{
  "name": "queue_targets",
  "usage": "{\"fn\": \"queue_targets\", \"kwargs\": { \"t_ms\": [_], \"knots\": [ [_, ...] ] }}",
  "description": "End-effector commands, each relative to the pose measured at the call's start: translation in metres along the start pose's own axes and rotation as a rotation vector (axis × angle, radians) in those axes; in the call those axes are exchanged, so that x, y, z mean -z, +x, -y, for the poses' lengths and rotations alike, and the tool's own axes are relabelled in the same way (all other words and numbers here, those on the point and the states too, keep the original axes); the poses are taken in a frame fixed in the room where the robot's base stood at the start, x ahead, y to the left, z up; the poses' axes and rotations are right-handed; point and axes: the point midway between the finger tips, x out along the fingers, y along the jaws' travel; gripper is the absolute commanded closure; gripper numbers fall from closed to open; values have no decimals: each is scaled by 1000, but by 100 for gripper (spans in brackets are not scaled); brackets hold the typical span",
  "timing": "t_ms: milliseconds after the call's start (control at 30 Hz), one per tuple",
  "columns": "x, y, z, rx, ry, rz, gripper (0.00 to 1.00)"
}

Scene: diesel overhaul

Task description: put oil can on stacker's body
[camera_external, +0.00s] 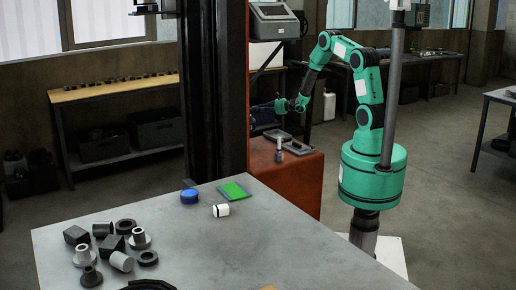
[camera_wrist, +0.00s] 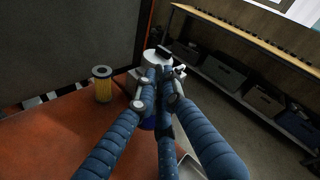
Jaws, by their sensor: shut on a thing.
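The stacker's body is the orange-red block (camera_external: 302,182) beside the dark mast; its top (camera_wrist: 60,145) fills the lower left of the wrist view. My gripper (camera_external: 263,107) is above and behind this top in the external view.
A yellow cylinder with a dark hole (camera_wrist: 102,86) stands on the orange top, left of my fingers. A dark panel (camera_wrist: 65,45) rises behind it. A grey table (camera_external: 225,250) with several metal parts is in front. A shelf with dark bins (camera_wrist: 262,100) stands at right.

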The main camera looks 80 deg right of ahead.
Motion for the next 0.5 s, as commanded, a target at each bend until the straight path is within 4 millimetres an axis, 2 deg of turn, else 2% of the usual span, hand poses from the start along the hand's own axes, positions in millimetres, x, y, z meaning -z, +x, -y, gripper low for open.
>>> {"fn": "queue_targets", "kwargs": {
  "t_ms": [500],
  "knots": [
    [4, 2, -6, 0, 0, 2, 100]
  ]
}}
